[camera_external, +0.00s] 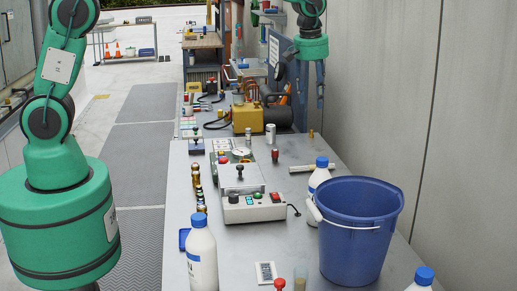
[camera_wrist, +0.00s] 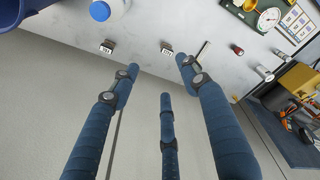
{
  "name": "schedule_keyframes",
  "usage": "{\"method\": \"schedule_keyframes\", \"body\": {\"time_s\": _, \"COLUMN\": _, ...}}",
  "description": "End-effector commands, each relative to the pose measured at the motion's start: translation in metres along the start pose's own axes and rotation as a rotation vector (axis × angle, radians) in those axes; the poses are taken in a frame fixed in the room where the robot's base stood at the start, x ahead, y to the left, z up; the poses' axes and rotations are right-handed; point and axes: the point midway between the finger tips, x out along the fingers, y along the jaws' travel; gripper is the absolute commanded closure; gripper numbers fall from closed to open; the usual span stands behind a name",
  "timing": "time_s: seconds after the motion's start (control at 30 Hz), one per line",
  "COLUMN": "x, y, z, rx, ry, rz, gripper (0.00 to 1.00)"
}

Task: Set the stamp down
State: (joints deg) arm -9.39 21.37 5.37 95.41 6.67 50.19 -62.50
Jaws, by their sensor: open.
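My gripper (camera_external: 320,93) hangs at the upper right of the external view, above the table's right side and near the wall. In the wrist view its three blue fingers (camera_wrist: 158,75) are spread, with nothing between them. Two small dark blocks with pale printed faces, a left one (camera_wrist: 107,47) and a right one (camera_wrist: 167,48), lie on the table beyond the fingertips. I cannot tell which is the task's stamp.
A blue bucket (camera_external: 357,235) and a white bottle with blue cap (camera_external: 318,178) stand front right. A control box (camera_external: 248,207) occupies the middle. A yellow machine (camera_external: 248,117) stands farther back. Another white bottle (camera_external: 201,255) stands front left. The wall (camera_external: 385,90) closes the right side.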

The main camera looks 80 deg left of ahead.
Motion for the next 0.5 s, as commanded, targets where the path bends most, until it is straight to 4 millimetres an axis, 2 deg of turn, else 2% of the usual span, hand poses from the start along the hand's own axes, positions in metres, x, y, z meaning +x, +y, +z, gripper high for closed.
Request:
{"method": "schedule_keyframes", "body": {"time_s": 0.03, "x": -0.018, "y": -0.006, "z": 0.007, "rx": 0.029, "ry": 0.005, "rz": 0.013, "gripper": 0.54}}
{"method": "schedule_keyframes", "body": {"time_s": 0.1, "x": -0.038, "y": -0.015, "z": 0.017, "rx": 0.073, "ry": 0.009, "rz": 0.026, "gripper": 0.54}}
{"method": "schedule_keyframes", "body": {"time_s": 0.5, "x": -0.136, "y": -0.075, "z": 0.076, "rx": 0.319, "ry": 0.042, "rz": 0.103, "gripper": 0.54}}
